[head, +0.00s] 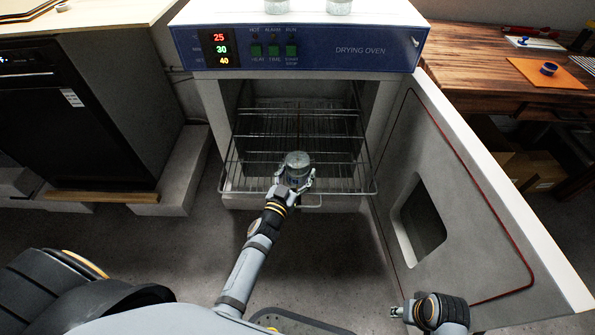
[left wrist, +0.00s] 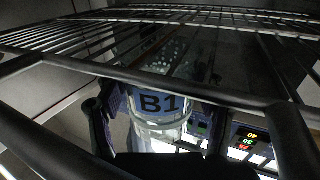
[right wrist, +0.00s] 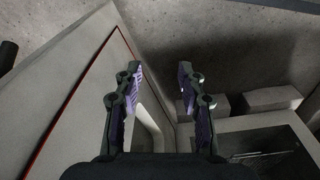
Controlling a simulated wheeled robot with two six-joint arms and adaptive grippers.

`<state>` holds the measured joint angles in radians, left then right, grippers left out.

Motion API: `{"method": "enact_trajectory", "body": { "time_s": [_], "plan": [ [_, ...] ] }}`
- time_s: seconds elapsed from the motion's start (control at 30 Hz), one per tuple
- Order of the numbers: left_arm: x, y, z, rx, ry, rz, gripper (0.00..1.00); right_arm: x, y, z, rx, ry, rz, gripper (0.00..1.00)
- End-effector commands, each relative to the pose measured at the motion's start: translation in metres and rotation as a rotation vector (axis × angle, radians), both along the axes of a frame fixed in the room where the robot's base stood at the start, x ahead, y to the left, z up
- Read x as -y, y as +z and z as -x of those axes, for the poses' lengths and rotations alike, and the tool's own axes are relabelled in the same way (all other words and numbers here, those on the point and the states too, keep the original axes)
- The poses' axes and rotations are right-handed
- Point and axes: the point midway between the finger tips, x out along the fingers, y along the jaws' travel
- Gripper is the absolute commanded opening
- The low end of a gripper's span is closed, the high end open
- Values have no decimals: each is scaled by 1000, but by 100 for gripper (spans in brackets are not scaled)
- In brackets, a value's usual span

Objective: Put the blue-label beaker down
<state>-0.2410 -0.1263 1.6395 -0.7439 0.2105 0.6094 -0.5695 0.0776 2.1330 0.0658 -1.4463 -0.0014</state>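The blue-label beaker (head: 297,162) is upright at the front of the drying oven's pulled-out wire rack (head: 340,189). In the left wrist view, the beaker (left wrist: 160,122) is clear glass with a blue label reading B1. My left gripper (head: 296,180) has its fingers on either side of the beaker and appears shut on it. Rack bars cross the left wrist view in front of the beaker; I cannot tell whether its base touches the rack. My right gripper (head: 402,311) is low at the right, beside the open door; its fingers (right wrist: 160,85) are apart and empty.
The oven door (head: 470,210) stands wide open on the right. The control panel (head: 300,48) is above the chamber. A wooden bench (head: 480,75) is at the right and a dark cabinet (head: 70,120) at the left. The rack behind the beaker looks empty.

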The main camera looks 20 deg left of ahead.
Motion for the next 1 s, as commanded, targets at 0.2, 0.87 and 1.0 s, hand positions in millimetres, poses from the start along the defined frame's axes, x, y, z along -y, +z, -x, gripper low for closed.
{"method": "enact_trajectory", "body": {
  "time_s": [0.2,0.87,1.0],
  "plan": [
    [0,0,0,0,0,-1,85,0,0,0,-1,0,0,40],
    [-10,2,89,-4,0,0,85,8,-38,-2,4,-10,14,40],
    [-12,3,110,-2,0,0,85,9,-43,-3,7,-11,16,40]
  ]
}}
